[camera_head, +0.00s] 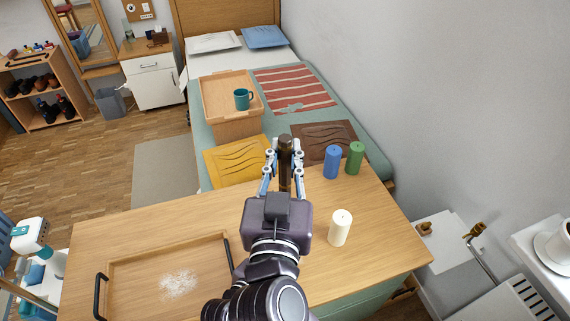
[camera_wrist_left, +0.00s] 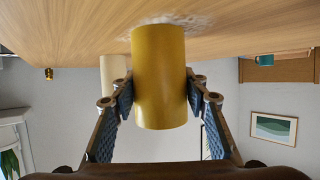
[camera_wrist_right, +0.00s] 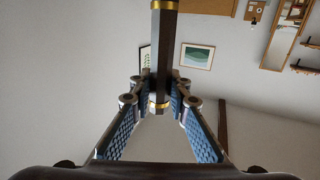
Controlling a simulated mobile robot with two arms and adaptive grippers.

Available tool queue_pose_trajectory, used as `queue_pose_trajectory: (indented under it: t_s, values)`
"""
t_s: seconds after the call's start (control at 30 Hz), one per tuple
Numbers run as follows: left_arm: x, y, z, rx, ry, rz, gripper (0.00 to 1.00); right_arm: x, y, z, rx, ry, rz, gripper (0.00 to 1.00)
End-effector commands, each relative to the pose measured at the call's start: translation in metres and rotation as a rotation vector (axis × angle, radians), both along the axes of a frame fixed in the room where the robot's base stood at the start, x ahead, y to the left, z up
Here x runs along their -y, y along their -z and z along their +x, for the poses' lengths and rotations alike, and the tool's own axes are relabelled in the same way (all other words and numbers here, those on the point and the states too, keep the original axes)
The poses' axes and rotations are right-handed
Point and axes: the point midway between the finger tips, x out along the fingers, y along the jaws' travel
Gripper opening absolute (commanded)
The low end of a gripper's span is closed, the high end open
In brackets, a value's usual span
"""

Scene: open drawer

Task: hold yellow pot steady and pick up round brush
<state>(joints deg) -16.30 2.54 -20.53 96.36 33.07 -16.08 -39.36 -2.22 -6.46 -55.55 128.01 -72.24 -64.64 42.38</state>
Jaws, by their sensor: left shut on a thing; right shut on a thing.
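The yellow pot (camera_wrist_left: 158,80) stands between the fingers of my left gripper (camera_wrist_left: 158,95) in the left wrist view, with a finger pad against each side. Its end meets or nearly meets the wooden tabletop. I cannot make out the pot or my left gripper in the head view. My right gripper (camera_head: 284,170) is shut on the round brush (camera_head: 286,145), a dark upright shaft. In the right wrist view the brush (camera_wrist_right: 163,50) shows a dark faceted handle with gold bands, between the pads of my right gripper (camera_wrist_right: 160,98). Its bristles are not in view.
The wooden table (camera_head: 375,215) carries a white candle (camera_head: 340,228), a blue candle (camera_head: 333,162) and a green candle (camera_head: 355,158) on the right. A tray (camera_head: 135,255) with black handles and white powder (camera_head: 178,283) lies left. A bed with a crate (camera_head: 235,125) is beyond.

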Motion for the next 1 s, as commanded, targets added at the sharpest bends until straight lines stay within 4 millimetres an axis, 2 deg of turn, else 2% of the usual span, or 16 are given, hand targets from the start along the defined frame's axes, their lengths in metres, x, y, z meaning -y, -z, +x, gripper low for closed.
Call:
queue_pose_trajectory:
  t_s: [0.23, 0.27, 0.43, 0.77, 0.87, 1.0]
  values:
    - [0.000, 0.000, 0.000, 0.000, 0.000, 0.000, 0.15, 0.000, -0.001, 0.000, 0.001, 0.000, 0.000, 0.00]
    - [0.000, 0.000, 0.000, 0.000, 0.000, 0.000, 0.44, 0.000, -0.001, 0.000, 0.001, 0.000, 0.000, 0.00]
    - [0.000, 0.000, 0.000, 0.000, 0.000, 0.000, 0.62, 0.000, -0.001, 0.000, 0.001, 0.000, 0.000, 0.00]
    - [-0.002, -0.001, -0.002, 0.000, 0.000, 0.000, 0.62, 0.000, -0.001, 0.000, 0.001, 0.000, 0.000, 0.00]
    - [-0.007, -0.004, -0.010, 0.000, 0.000, 0.002, 0.62, 0.000, -0.001, 0.000, 0.001, 0.000, 0.001, 0.00]
    - [-0.020, -0.014, -0.032, -0.002, 0.001, 0.003, 0.62, 0.000, -0.001, 0.000, 0.001, 0.000, 0.001, 0.00]
